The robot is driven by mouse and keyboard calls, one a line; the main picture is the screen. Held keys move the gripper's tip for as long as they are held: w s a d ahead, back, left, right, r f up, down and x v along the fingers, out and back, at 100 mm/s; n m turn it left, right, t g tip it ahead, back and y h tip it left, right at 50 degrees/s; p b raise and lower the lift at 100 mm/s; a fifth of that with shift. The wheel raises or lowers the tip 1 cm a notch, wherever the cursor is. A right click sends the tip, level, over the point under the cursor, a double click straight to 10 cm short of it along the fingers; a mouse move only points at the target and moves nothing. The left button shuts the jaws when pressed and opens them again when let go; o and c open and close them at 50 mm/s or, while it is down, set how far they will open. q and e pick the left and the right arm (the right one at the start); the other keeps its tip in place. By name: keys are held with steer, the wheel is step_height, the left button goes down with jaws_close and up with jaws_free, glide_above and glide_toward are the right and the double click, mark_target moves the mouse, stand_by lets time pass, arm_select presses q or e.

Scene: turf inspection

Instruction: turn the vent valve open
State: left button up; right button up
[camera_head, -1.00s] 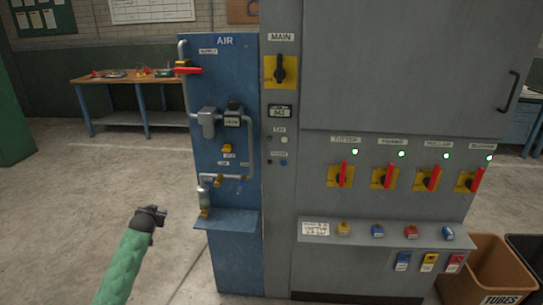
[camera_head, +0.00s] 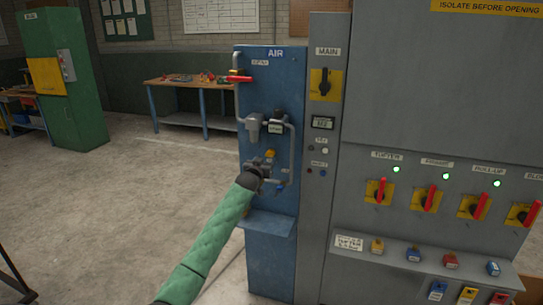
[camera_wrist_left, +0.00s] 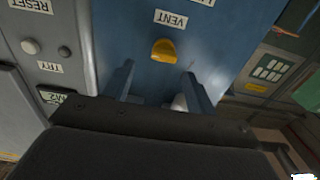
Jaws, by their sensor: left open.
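The vent valve is a small yellow handle (camera_head: 270,153) on the blue air panel (camera_head: 265,255). It also shows in the left wrist view, where the picture is upside down, as a yellow handle (camera_wrist_left: 163,51) next to a VENT label. My left gripper (camera_head: 264,163) is in front of the panel, just below the handle in the head view. In the left wrist view its two fingers (camera_wrist_left: 158,78) are apart and empty, with the handle just beyond the gap between their tips. I see no contact with the handle. My right gripper is in neither view.
A red-handled lever (camera_head: 239,79) is at the panel's top left. Grey pipes and a regulator (camera_head: 277,121) surround the vent area. A small blue shelf (camera_head: 266,223) juts out below. The grey cabinet with red-handled switches (camera_head: 379,192) stands to the right. The floor at left is open.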

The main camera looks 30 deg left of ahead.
mark_target(269, 155)
arm_select(q)
steer(key=x, duration=0.2)
steer(key=p+x, duration=0.1)
steer(key=shift+w+a, duration=0.35)
steer(key=shift+x, duration=0.75)
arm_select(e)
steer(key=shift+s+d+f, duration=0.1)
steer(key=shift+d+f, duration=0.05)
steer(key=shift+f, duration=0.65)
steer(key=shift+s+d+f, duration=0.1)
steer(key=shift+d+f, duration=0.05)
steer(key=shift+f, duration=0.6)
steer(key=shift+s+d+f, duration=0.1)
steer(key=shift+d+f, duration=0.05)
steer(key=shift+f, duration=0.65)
arm_select(q)
steer(key=shift+f, duration=0.15)
steer(key=c, duration=1)
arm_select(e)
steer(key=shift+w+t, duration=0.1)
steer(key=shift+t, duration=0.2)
